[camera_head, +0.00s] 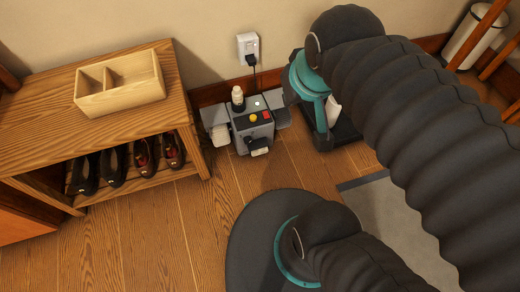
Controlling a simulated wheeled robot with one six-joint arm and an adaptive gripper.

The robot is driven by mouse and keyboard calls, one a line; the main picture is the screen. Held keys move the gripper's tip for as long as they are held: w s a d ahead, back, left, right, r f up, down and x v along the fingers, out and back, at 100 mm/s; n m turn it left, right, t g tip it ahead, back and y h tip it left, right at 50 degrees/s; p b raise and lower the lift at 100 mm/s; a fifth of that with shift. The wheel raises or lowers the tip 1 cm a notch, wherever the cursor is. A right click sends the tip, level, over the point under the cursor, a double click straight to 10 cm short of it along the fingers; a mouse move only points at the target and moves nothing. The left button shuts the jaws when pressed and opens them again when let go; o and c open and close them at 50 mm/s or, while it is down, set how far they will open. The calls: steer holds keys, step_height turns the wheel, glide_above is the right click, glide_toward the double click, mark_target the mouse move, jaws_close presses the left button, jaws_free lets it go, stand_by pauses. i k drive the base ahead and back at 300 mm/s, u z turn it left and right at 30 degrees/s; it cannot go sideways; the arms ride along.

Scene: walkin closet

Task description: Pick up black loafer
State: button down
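Two pairs of dark shoes stand side by side on the low shelf of the wooden bench. The left pair, a black shoe (86,175) and another black shoe (113,168), looks plain black. The right pair, a dark shoe (144,157) and another dark shoe (173,150), shows reddish insides. Which of these are loafers is too small to tell. The bench top hides their rear parts. My sleeved black arm crosses the right side, well away from the shoes.
The wooden bench (60,135) carries an open wooden box (122,92) with a divider. A grey machine (248,125) with yellow and red buttons stands right of it, below a wall outlet (247,46). A grey mat (385,205) lies right. The floor before the bench is clear.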

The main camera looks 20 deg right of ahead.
mark_target(113, 171)
steer(key=u, duration=1)
steer(key=k, duration=1.1)
steer(key=z, duration=0.25)
steer(key=i, duration=0.7)
steer(key=u, duration=0.25)
